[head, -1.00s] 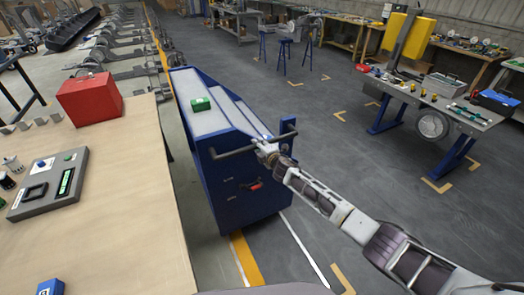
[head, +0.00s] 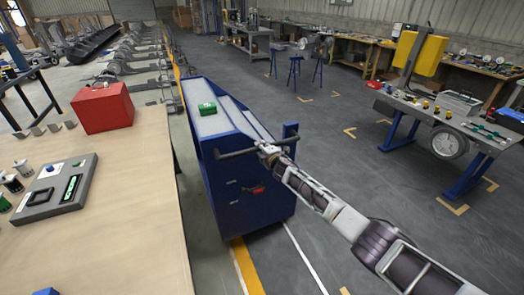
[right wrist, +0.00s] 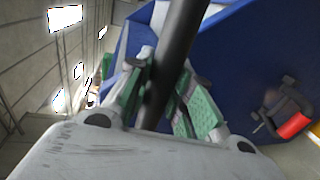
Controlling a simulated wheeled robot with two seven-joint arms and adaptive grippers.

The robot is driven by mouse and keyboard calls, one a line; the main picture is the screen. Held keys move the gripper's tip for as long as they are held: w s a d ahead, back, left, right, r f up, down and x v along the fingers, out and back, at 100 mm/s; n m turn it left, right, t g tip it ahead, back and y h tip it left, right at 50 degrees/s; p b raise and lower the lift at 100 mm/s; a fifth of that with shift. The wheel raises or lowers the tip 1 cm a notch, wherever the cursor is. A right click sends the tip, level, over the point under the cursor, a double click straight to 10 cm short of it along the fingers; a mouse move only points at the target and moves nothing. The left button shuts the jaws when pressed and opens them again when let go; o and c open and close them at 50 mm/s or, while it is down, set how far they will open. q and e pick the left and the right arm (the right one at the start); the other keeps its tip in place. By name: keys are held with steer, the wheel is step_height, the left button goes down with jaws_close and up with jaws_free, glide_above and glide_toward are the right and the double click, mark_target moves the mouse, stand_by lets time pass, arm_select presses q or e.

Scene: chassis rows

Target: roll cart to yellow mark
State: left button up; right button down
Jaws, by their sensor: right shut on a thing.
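The blue cart (head: 240,190) stands on the floor just right of the wooden table, with a grey top and a dark handle bar (head: 235,153) at its near end. My right gripper (head: 266,150) is shut on the right part of this bar. In the right wrist view the dark bar (right wrist: 178,60) runs between the green-padded fingers (right wrist: 165,100), with the blue cart body behind. A yellow line (head: 246,268) runs on the floor by the cart's near bottom edge. I cannot tell whether it is the task's mark. My left gripper is not in view.
The wooden table (head: 130,215) at left carries a red box (head: 102,108) and a grey device (head: 55,190). A workbench (head: 450,115) stands at right. Grey floor (head: 340,170) between is clear, with tan corner marks.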

steer(key=c, duration=1.3)
jaws_free()
steer(key=shift+w, duration=0.1)
steer(key=shift+o, duration=0.2)
steer(key=shift+d, duration=0.1)
steer(key=v, duration=1.2)
steer(key=shift+r+m, duration=0.1)
steer(key=shift+m, duration=0.2)
